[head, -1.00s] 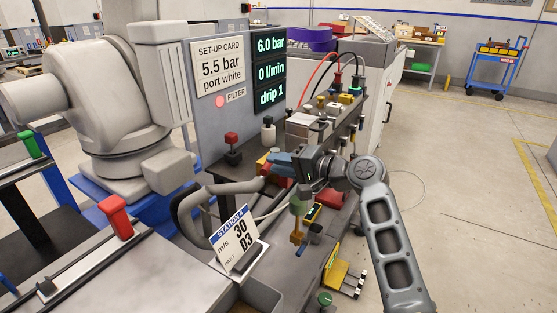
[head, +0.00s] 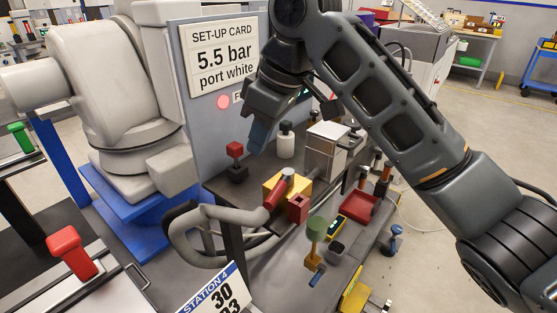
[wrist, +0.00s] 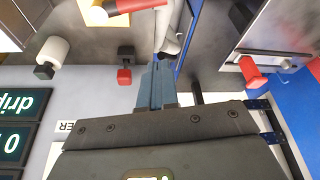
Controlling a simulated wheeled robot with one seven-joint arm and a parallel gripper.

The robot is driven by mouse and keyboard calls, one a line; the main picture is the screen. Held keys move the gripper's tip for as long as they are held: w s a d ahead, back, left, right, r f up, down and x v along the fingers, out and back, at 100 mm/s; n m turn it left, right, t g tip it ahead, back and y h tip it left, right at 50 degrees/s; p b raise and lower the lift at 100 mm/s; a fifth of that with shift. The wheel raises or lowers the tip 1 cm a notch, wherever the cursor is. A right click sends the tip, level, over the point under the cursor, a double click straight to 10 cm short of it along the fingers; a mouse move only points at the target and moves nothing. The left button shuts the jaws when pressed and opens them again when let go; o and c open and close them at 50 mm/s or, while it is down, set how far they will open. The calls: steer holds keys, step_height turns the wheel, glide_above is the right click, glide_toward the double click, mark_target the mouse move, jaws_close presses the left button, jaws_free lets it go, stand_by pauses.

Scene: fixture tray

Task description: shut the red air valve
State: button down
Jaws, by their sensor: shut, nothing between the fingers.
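A red knob on a black base (head: 235,150) stands upright on the bench by the grey panel. It also shows upside down in the wrist view (wrist: 124,75). A red cylinder with a pale end (head: 278,192) lies tilted over a yellow block in front of it. I cannot tell for certain which of these is the air valve. My gripper (head: 257,138) points down with blue fingers, to the right of the red knob in the head view. In the wrist view the fingers (wrist: 158,75) are together, empty, and appear apart from the knob.
A white bottle-like part with a black cap (head: 286,140) stands right of my gripper. A grey hose (head: 190,240) loops at the bench's near edge. A red handle (head: 72,252) is on the left bench. A green-topped post (head: 316,230) stands nearer. My arm hides the panel's displays.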

mark_target(280, 189)
step_height(280, 189, down, 10)
steer(key=b, duration=0.1)
steer(key=shift+s+d, duration=0.15)
steer(key=shift+d, duration=0.15)
steer(key=shift+r, duration=0.1)
steer(key=shift+d, duration=0.1)
stand_by(0.4)
